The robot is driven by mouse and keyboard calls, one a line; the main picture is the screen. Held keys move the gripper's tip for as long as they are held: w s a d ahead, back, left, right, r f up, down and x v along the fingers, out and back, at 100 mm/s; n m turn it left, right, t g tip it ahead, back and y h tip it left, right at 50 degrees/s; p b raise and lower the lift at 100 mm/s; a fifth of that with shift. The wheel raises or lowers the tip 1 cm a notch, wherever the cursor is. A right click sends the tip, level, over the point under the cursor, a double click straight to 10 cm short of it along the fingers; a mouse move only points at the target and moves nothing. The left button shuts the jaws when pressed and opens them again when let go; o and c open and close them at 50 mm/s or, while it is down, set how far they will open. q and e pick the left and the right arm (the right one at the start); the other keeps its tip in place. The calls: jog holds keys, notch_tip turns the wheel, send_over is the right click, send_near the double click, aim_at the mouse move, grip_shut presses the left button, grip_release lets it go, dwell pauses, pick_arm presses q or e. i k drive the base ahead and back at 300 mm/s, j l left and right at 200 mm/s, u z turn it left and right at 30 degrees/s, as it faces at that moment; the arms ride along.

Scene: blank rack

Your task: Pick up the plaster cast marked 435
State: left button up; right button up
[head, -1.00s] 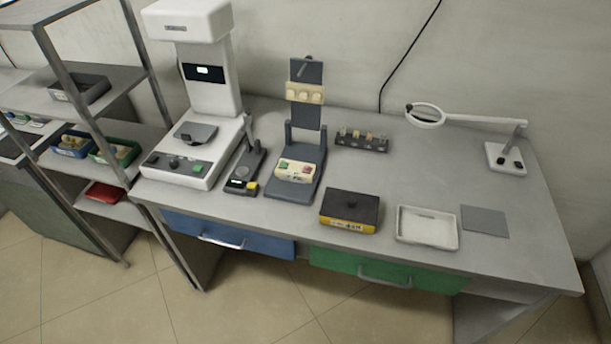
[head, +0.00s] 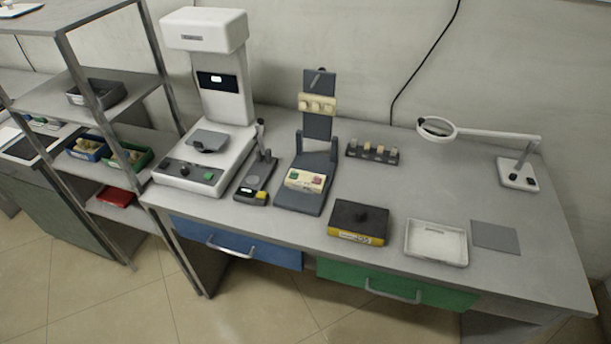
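No marking 435 can be read at this size, so I cannot tell which piece is that plaster cast. Small cream pieces that may be casts stand in a dark rack (head: 372,153) at the back of the bench. More pale pieces lie in a blue bin (head: 88,148) and a green bin (head: 126,157) on the left shelf. Neither of my grippers is in view.
A white machine (head: 206,157) and a small dark device (head: 257,178) stand left. A black-and-yellow box (head: 358,223), white tray (head: 436,243) and grey mat (head: 495,237) lie along the front. A magnifier lamp (head: 518,174) stands right. The bench's right middle is clear.

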aim_at(304, 181)
jog(key=i+j+z, duration=0.35)
jog(key=j, duration=0.35)
jog(key=i+j+z, duration=0.15)
jog(key=j, duration=0.25)
jog(key=i, duration=0.1)
